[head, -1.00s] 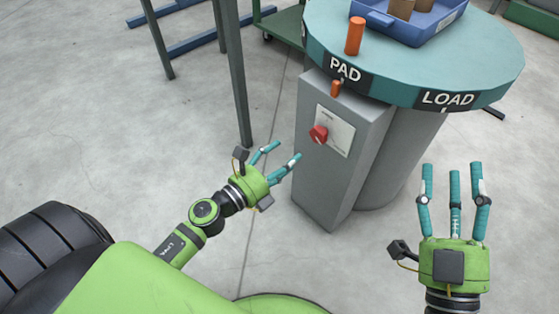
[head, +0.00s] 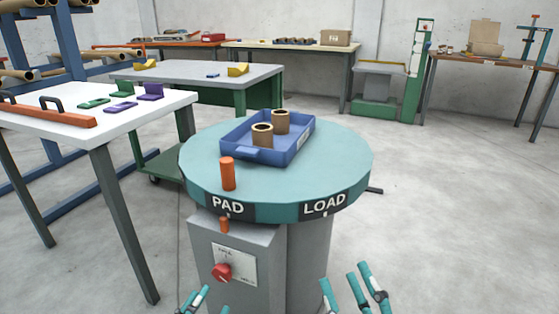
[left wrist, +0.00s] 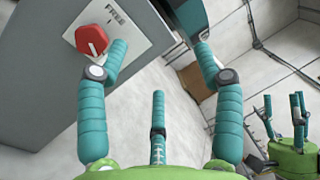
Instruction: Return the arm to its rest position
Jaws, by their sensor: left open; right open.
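My left gripper (head: 205,300) shows only its teal fingertips at the bottom edge of the head view, in front of the grey cabinet. In the left wrist view my left gripper (left wrist: 160,75) is open and empty, its fingers spread. One finger overlaps the view of the cabinet panel near the red knob (left wrist: 92,40); I cannot tell any contact. The red knob (head: 222,272) also shows in the head view. My right gripper (head: 355,290) is open and empty at the bottom right of the head view. It also shows in the left wrist view (left wrist: 283,115).
The round teal table (head: 345,165), marked PAD and LOAD, carries an orange peg (head: 228,174) and a blue tray (head: 238,138) with two cardboard tubes (head: 281,121). A white table (head: 50,128) stands at left. Benches line the back wall. Floor at right is clear.

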